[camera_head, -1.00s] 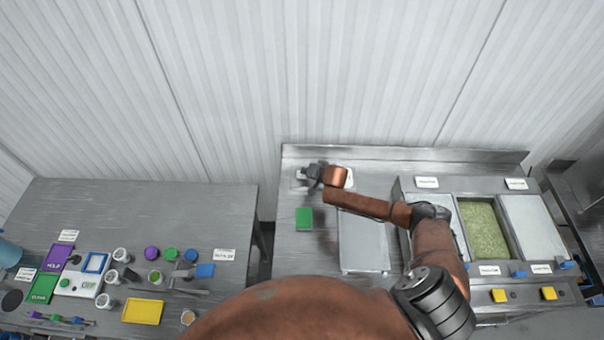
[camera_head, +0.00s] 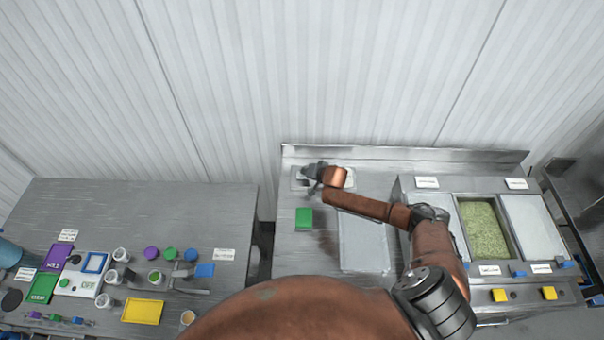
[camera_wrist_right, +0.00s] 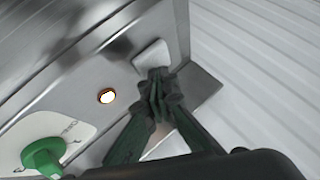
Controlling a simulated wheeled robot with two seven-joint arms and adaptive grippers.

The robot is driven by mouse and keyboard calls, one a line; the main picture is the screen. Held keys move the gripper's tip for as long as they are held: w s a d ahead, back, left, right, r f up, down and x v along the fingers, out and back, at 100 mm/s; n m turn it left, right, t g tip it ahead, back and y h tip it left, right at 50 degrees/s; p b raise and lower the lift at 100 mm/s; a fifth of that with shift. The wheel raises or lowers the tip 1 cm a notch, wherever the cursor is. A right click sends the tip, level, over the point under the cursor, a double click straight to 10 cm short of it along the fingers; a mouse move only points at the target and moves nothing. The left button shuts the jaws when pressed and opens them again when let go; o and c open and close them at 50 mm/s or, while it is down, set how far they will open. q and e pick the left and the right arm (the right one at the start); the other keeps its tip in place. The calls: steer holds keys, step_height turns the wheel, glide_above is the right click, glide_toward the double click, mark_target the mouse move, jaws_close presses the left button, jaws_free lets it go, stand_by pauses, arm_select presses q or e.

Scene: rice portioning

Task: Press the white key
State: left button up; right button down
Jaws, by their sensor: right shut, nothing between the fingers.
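The white key (camera_wrist_right: 151,56) is a small pale square on a metal panel in the right wrist view. My right gripper (camera_wrist_right: 157,75) is shut and empty, with its fingertips at the key's lower edge. The fingertips overlap the key in the picture; I cannot tell whether they touch it. In the head view the right gripper (camera_head: 312,175) is over the back of the right-hand counter, and the key there is too small or hidden to make out. My left gripper is not in view.
On the same panel are a lit round lamp (camera_wrist_right: 106,96) and a green knob (camera_wrist_right: 42,158) on a white dial plate. A green block (camera_head: 304,219) and a metal tray (camera_head: 362,248) lie in front. The left table (camera_head: 120,210) holds several cups and a scale.

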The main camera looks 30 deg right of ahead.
steer(key=shift+s+f, duration=0.15)
steer(key=shift+f, duration=0.15)
steer(key=shift+r+p, duration=0.25)
steer(key=shift+p, duration=0.3)
step_height(320, 180, up, 6)
steer(key=p, duration=0.6)
steer(key=shift+r, duration=0.2)
steer(key=shift+f, duration=0.1)
